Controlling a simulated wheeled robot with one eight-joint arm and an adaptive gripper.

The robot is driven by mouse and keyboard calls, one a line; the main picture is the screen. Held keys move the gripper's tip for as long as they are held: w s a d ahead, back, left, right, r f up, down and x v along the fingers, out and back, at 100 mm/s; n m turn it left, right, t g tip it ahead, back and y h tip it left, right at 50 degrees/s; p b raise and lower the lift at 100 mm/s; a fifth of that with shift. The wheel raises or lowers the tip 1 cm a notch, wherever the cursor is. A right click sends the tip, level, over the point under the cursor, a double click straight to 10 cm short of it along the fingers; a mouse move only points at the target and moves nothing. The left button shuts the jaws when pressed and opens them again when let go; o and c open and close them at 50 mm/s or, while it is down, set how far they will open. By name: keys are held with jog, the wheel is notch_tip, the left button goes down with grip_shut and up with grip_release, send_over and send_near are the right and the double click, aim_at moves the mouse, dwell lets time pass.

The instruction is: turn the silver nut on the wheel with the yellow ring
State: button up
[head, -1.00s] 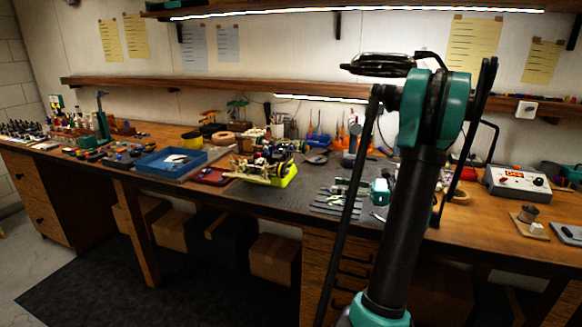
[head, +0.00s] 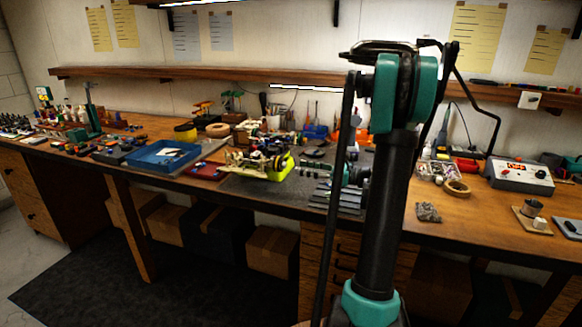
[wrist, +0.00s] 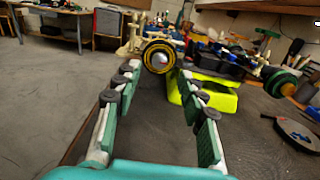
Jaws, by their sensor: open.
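In the wrist view the wheel with the yellow ring (wrist: 160,57) faces me, just beyond and between my fingertips. A small silver nut (wrist: 158,61) shows at its centre, with a bit of red by it. My gripper (wrist: 155,75) is open, its two green-padded fingers spread, with nothing between them. The car sits on a bright yellow-green stand (wrist: 215,95), right of the wheel. In the head view the car on its stand (head: 283,168) is at the bench's middle, left of my arm.
A dark mat (head: 255,190) lies under the stand. A blue tray (head: 165,158) and a red tray (head: 207,171) stand to the left. Flat grey tools (head: 340,200) lie to the right. In the wrist view, a green-and-black round part (wrist: 285,84) is at the right.

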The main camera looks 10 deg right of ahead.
aim_at(286, 165)
jog(key=shift+x, duration=2.65)
jog(key=shift+c, duration=0.5)
grip_shut()
